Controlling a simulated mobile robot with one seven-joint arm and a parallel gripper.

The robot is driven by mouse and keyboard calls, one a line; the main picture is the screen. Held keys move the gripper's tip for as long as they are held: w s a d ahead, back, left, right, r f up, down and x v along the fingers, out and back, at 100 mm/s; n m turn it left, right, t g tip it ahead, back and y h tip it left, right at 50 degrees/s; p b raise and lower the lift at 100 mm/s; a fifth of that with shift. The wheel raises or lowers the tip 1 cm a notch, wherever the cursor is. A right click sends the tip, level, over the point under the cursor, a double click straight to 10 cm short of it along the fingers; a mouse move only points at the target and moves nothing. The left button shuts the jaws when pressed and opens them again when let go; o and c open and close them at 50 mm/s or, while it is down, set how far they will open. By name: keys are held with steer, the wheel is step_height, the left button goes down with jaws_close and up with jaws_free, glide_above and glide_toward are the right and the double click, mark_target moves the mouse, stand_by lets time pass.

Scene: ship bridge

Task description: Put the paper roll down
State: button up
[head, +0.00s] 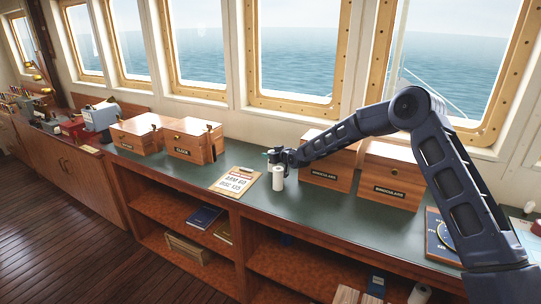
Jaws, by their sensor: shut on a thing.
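The paper roll (278,178) is a small white upright cylinder at the green-topped counter (215,198), just right of a clipboard. My gripper (276,160) is at the roll's upper end, shut on it. The roll's lower end is at or very close to the counter top; I cannot tell whether it touches. The fingers are small and dark, and partly hide the top of the roll.
A clipboard (235,181) lies left of the roll. Wooden boxes (394,178) stand right of it, and more boxes (194,142) stand at left. Open shelves (290,265) lie below the counter's front edge. Counter space in front of the roll is clear.

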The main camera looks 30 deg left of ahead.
steer(key=o, duration=1.1)
steer(key=shift+r, duration=0.15)
steer(key=v, duration=0.3)
steer(key=shift+d, duration=0.1)
step_height(320, 180, up, 6)
steer(key=shift+f, duration=0.25)
steer(key=shift+r, duration=0.7)
